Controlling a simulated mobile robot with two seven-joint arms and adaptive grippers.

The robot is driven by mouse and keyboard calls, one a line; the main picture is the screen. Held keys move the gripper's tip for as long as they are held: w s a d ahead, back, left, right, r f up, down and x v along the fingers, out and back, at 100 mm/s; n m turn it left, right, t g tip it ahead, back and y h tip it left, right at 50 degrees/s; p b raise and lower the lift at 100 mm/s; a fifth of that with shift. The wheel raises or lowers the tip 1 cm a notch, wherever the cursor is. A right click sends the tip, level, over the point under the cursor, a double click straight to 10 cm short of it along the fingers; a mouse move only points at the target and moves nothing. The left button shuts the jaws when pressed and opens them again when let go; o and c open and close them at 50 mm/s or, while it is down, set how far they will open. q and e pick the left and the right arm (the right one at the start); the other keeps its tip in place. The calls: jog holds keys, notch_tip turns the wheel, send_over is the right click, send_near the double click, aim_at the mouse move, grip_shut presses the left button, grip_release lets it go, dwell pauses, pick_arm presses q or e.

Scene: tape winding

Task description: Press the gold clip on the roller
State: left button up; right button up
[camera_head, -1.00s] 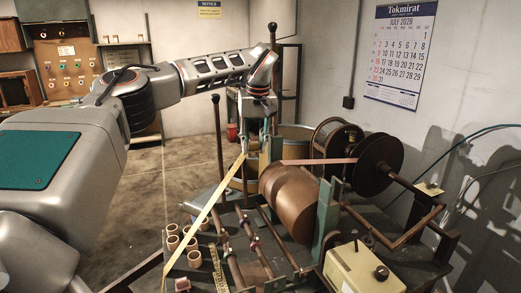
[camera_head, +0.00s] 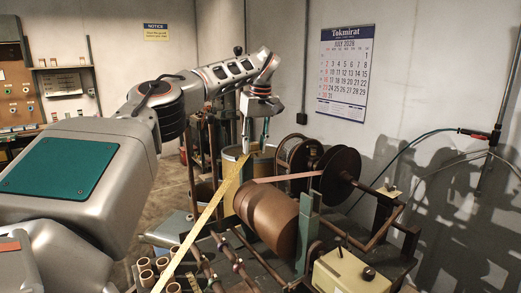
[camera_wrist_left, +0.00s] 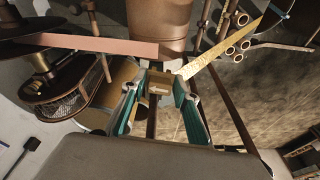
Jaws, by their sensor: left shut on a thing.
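The roller (camera_head: 268,215) is a large brown cylinder lying on the winding stand, and the left wrist view shows it at the top middle (camera_wrist_left: 158,20). My left gripper (camera_head: 255,145) points down just behind the roller in the head view. In the left wrist view its teal-sided fingers (camera_wrist_left: 160,98) are shut on a small tan-gold block, which looks like the gold clip (camera_wrist_left: 160,78). In the wrist view the clip is close to the roller; I cannot tell whether they touch. A yellow tape strip (camera_head: 200,228) runs from near the gripper to the lower left. My right gripper is not in view.
A pink tape (camera_head: 287,178) stretches between the roller and a dark reel (camera_head: 338,172). A green upright (camera_head: 306,228) stands beside the roller. A cream box with a knob (camera_head: 350,276) is at the front right. Several copper tubes (camera_head: 147,270) stand at the lower left.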

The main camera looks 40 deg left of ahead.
pick_arm(q)
jog(key=shift+w+f, duration=0.1)
jog(key=shift+f, duration=4.3)
jog(key=shift+f, duration=0.45)
jog(key=shift+r, duration=0.1)
jog(key=shift+r, duration=6.95)
jog(key=shift+f, duration=0.1)
